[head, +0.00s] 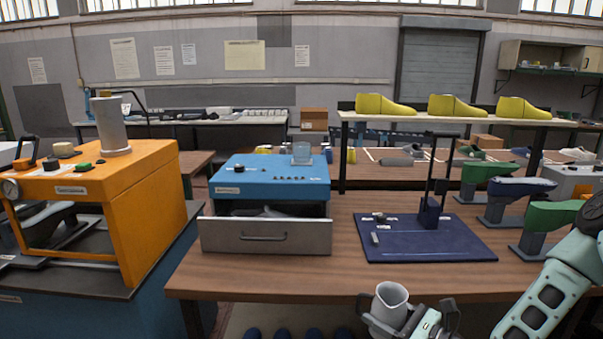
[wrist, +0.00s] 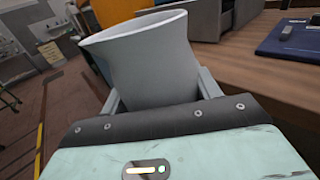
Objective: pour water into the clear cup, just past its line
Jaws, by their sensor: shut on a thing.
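The clear cup (head: 302,153) stands upright on top of the blue machine (head: 270,172). It is too small to tell its line or any water in it. My gripper (head: 391,318) is shut on a light grey pitcher (head: 391,297), low in front of the table's front edge. In the wrist view the pitcher (wrist: 150,62) sits between my fingers (wrist: 160,92), its wide mouth at the top. It looks roughly upright, and I cannot see the water inside. My gripper is to the right of the cup, nearer to me and lower.
The wooden table (head: 250,283) bears the blue machine, its grey drawer front (head: 265,236) and a navy mat (head: 430,247) with a black stand. Green and blue shoe lasts (head: 487,171) stand at the right. An orange machine (head: 150,210) is at the left.

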